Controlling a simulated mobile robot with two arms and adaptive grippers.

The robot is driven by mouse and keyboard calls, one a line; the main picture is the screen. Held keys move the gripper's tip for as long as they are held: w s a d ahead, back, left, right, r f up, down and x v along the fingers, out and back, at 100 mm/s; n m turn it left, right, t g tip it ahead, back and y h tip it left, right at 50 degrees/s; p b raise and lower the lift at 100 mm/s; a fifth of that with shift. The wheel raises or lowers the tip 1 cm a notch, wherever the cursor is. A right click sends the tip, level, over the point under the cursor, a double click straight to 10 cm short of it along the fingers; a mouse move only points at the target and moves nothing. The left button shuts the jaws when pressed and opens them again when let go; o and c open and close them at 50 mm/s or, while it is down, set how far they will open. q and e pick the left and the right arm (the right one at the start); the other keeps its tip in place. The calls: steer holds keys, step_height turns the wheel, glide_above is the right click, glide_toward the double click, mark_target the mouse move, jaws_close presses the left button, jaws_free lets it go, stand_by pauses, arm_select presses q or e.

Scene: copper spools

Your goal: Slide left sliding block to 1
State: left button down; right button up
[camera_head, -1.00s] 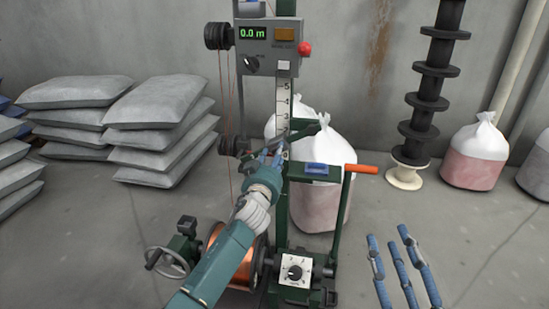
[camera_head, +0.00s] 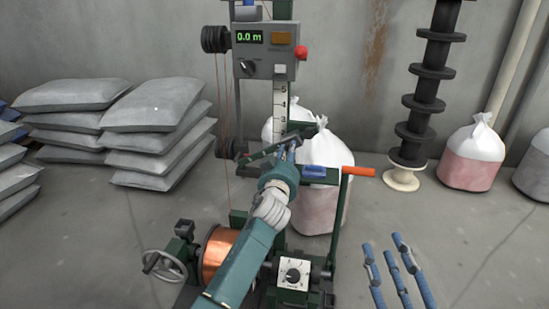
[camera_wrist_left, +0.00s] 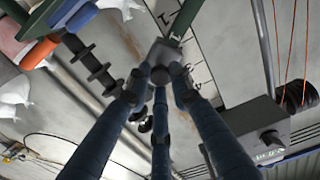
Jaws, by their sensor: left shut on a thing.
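My left gripper (camera_head: 287,152) is in front of the machine's upright scale (camera_head: 281,105), low on it, below the visible numbers 5, 4 and 3. In the left wrist view its three blue fingers (camera_wrist_left: 160,80) come together on a small grey sliding block (camera_wrist_left: 167,55) beside the white scale strip (camera_wrist_left: 196,70). The head view hides the block behind the fingers and a dark green arm of the machine. I cannot read which mark the block is at. My right gripper (camera_head: 400,268) is open and empty at the lower right, with its fingers spread.
The control box (camera_head: 266,50) reads 0.0 m above the scale. An orange handle (camera_head: 357,171) juts out right. Grey sacks (camera_head: 160,115) lie at left. The floor at right is mostly clear.

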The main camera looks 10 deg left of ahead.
arm_select(q)
steer(key=shift+d+r, duration=0.3)
steer(key=shift+d, duration=0.1)
steer(key=c, duration=2)
jaws_free()
steer(key=o, duration=0.4)
steer(key=shift+o, duration=0.3)
steer(key=shift+d, duration=0.1)
steer(key=shift+f, duration=0.15)
steer(key=s, duration=1.2)
